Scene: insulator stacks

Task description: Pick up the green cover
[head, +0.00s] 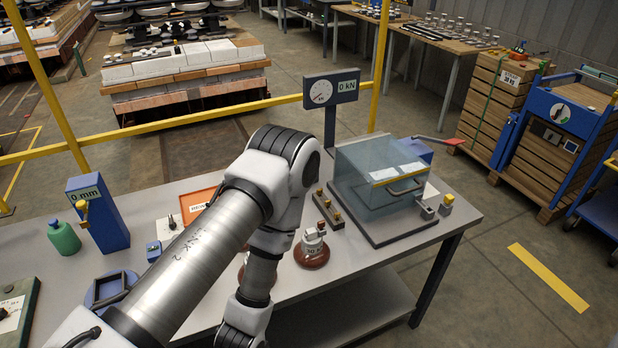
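A clear, blue-green tinted box-shaped cover (362,163) with a yellow strip and a dark handle (406,188) stands closed on a grey base plate (390,235) at the table's right end. It is the most cover-like thing in view. A dark green case or board (30,294) with a white label is cut off at the lower left edge; I cannot tell which of the two is meant. My arm from the lower left bends over the table middle; its wrist points down at the bottom edge.
Near my arm stand a brown insulator piece (312,252), a brass-pegged block (328,209) and an orange tray (200,203). A green bottle (63,238), a blue 0 mm gauge (98,212) and a force gauge (331,88) also stand here. My arm hides the table middle.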

